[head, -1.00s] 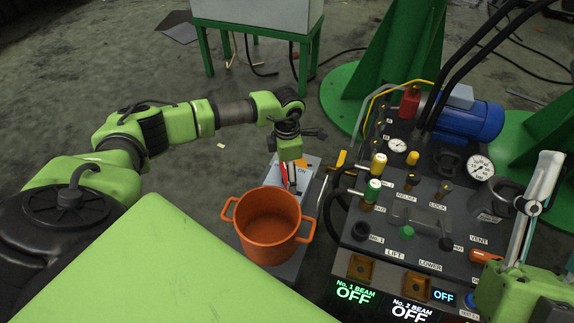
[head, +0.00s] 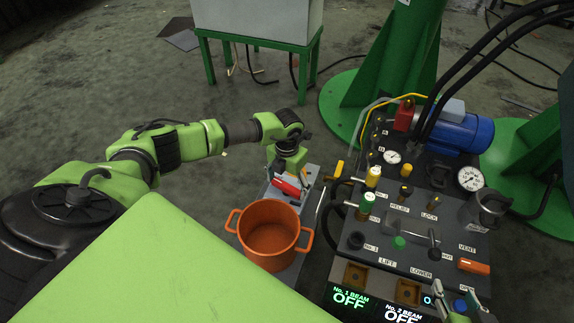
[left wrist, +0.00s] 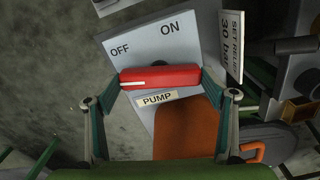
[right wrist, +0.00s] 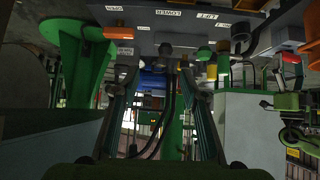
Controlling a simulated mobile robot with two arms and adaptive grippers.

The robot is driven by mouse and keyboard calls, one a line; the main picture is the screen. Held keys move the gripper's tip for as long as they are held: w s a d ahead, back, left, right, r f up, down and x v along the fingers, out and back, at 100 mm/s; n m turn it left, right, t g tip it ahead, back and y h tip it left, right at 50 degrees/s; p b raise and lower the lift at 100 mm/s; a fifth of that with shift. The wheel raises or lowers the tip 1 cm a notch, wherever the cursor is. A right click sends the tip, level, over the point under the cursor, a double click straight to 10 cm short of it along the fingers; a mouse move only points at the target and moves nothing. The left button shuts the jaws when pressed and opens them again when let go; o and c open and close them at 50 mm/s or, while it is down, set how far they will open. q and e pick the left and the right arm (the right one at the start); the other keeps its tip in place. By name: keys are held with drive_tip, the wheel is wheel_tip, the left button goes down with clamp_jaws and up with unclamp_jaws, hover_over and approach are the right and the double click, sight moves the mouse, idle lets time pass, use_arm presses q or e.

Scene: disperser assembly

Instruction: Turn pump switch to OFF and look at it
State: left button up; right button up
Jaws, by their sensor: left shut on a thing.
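The pump switch is a red handle (left wrist: 160,77) with a white line at its left end, on a grey panel (left wrist: 200,48). In the left wrist view the handle lies across the panel, its white line pointing left, below the OFF label (left wrist: 120,49). The ON label (left wrist: 172,28) is at upper right and the PUMP label (left wrist: 156,98) is below. My left gripper (left wrist: 160,84) is shut on the red handle, a finger at each end. The handle shows in the head view (head: 287,187). My right gripper (right wrist: 155,95) is open and empty, low at right in the head view (head: 456,300).
An orange pot (head: 271,240) stands close in front of the switch. The hydraulic console (head: 425,225), with levers, knobs and gauges, is to the right. Its displays read OFF. A green-legged table (head: 250,35) stands behind.

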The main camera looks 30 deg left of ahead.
sight(287, 186)
use_arm(q)
drive_tip(key=n+p, duration=0.1)
drive_tip(key=n, duration=0.1)
drive_tip(key=shift+n+p, duration=0.3)
use_arm(e)
drive_tip(key=s+d+f+g, duration=0.2)
drive_tip(key=s+g, duration=0.1)
drive_tip(key=s, duration=0.2)
drive_tip(key=s+d+f+g+h, duration=0.1)
drive_tip(key=s+f+g, duration=0.1)
drive_tip(key=s, duration=0.4)
drive_tip(key=shift+s+d+f+g+h, duration=0.3)
drive_tip(key=shift+d+f+g, duration=0.1)
drive_tip(key=shift+f, duration=0.25)
use_arm(q)
drive_tip(key=o, duration=1.1)
wheel_tip(287, 186, up, 12)
